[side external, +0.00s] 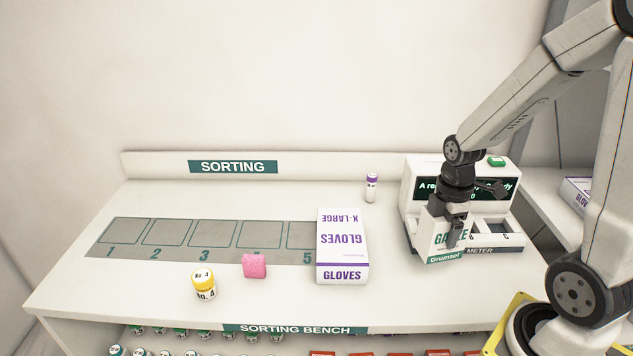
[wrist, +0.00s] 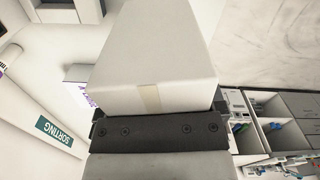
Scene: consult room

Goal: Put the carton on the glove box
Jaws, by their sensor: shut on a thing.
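In the wrist view the carton (wrist: 155,60) fills the upper middle, beyond the dark jaws (wrist: 155,132). I cannot tell whether its bottom touches anything. The glove box (side external: 342,252), white with purple "GLOVES" lettering, lies on the bench to the left of the carton, apart from it. Its visible top is bare.
A white meter (side external: 486,250) with a dark display stands behind the carton. A purple-capped vial (side external: 371,187) stands behind the glove box. A pink block (side external: 254,265) and a yellow-capped bottle (side external: 204,283) stand left of the glove box, near numbered grey squares (side external: 165,232). The bench's left end is clear.

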